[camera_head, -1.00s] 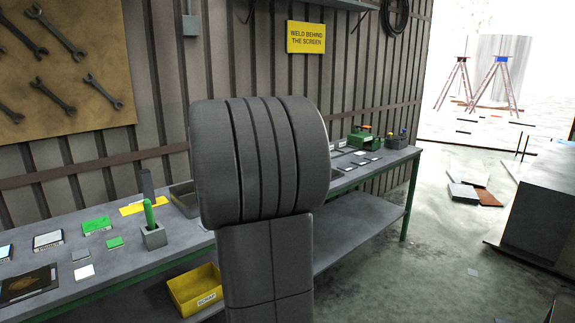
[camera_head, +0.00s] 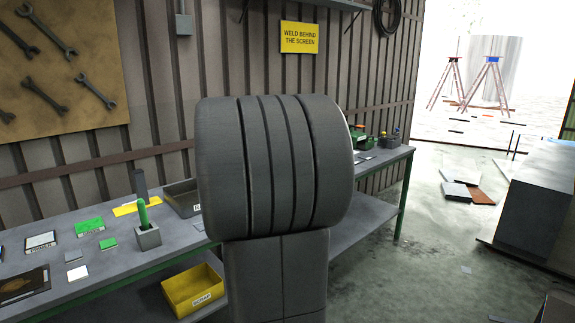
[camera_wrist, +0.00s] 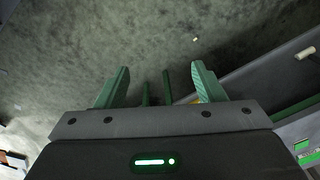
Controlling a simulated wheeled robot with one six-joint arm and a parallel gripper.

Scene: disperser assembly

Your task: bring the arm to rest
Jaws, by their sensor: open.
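My arm's large grey ribbed link (camera_head: 275,165) fills the middle of the head view and hides part of the workbench (camera_head: 100,285). My gripper is not seen in the head view. In the wrist view my gripper (camera_wrist: 158,90) shows two green fingers set wide apart, with nothing between them but a view of the floor and two thin green bars that look like bench legs. The fingers are apart from the bench, whose edge runs along the right of the wrist view.
On the bench are a green-handled tool in a grey holder (camera_head: 147,237), a grey bin (camera_head: 182,197) and several small cards. A yellow scrap box (camera_head: 194,290) sits below. Open concrete floor (camera_head: 430,260) lies to the right, before a dark block (camera_head: 540,205).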

